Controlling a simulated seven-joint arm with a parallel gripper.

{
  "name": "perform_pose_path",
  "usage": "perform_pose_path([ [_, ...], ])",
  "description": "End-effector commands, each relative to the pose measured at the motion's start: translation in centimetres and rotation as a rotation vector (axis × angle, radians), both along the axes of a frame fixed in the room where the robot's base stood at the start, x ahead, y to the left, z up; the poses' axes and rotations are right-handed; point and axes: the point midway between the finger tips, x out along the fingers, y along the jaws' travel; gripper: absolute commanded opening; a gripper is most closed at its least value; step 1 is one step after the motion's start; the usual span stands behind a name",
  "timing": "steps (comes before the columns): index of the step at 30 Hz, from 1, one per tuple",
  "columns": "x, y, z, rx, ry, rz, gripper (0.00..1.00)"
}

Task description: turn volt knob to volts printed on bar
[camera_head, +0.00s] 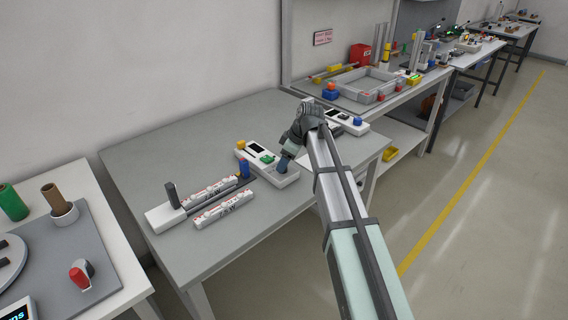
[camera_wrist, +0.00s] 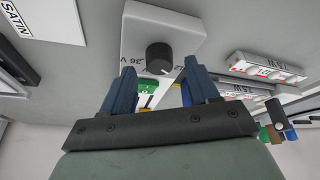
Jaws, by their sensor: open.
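A white control box (camera_head: 285,179) stands on the grey table with a dark display, a green part and a yellow-orange part. In the wrist view the box (camera_wrist: 150,18) carries a round black knob (camera_wrist: 159,58) with volt marks around it; one seems to read 36 V. My gripper (camera_head: 284,163) is over the box's near end and hides the knob in the head view. Its two blue fingers (camera_wrist: 160,70) are open, one to each side of the knob, apparently not touching it.
A white-based stand (camera_head: 165,217) with a dark post and a blue-ended rail is beside the bars. A second white box (camera_head: 347,122) stands behind my gripper. A white sign reading SATIN (camera_wrist: 45,20) shows in the wrist view. The table's front left is clear.

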Motion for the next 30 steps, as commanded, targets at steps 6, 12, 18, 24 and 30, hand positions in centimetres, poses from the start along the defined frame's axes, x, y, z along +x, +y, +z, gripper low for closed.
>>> perform_pose_path([
  [6,0.2,0.5,-1.3,0.000,-0.001,0.000,0.60],
  [12,0.3,0.6,-1.5,0.000,-0.001,0.000,0.60],
  [18,0.3,0.6,-1.5,0.000,-0.001,0.000,0.54],
  [24,0.3,0.6,-1.5,0.000,-0.001,0.000,0.35],
  [30,0.3,0.6,-1.5,0.001,-0.001,0.000,0.16],
])
